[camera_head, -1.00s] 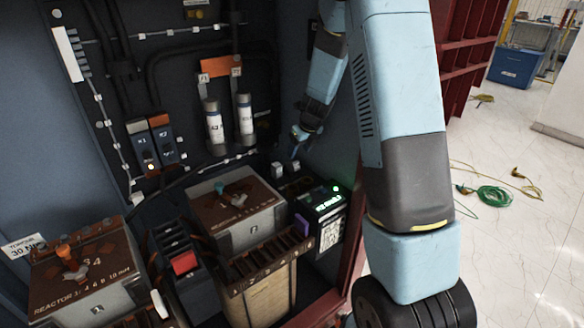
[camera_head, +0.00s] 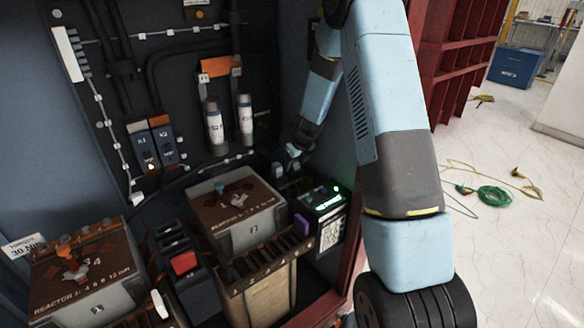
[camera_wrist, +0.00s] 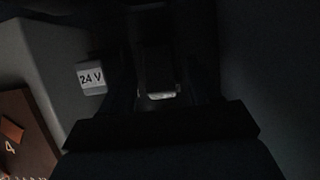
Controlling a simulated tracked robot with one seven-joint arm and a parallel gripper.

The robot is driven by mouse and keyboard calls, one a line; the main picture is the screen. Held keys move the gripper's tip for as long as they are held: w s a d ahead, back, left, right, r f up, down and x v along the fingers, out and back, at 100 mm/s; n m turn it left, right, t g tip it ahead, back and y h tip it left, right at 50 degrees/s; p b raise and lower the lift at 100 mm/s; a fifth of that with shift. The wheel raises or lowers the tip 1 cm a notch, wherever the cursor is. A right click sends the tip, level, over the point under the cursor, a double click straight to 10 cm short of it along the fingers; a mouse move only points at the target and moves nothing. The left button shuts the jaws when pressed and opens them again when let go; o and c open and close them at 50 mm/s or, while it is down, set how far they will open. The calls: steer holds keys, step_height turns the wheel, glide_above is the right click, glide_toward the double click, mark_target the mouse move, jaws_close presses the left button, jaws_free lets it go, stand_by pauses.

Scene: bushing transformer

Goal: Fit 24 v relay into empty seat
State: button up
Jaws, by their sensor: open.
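A small light block labelled "24 V" (camera_wrist: 91,78) shows in the wrist view, left of my gripper (camera_wrist: 161,90). My gripper points down into a dark area, and its jaws are open. A pale, small item (camera_wrist: 161,96) shows between the dark fingers; I cannot tell what it is or whether the fingers touch it. In the head view my gripper (camera_head: 293,153) is low at the back right of the cabinet, just above a small grey block (camera_head: 278,169). I cannot tell the empty seat from these frames.
A brown-topped reactor box (camera_head: 235,205) stands left of my gripper. A black unit with green lights (camera_head: 322,203) stands in front and to the right. Two white cylinders (camera_head: 215,128) are on the back panel. The cabinet's side wall (camera_head: 335,140) is close on the right.

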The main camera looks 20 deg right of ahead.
jaws_close()
steer(key=shift+r, duration=0.55)
step_height(320, 180, up, 3)
steer(key=shift+s+f, duration=0.1)
steer(key=shift+f, duration=0.1)
steer(key=s+r, duration=0.9)
steer(key=s, duration=0.4)
steer(key=shift+s+r, duration=0.15)
steer(key=shift+s, duration=0.25)
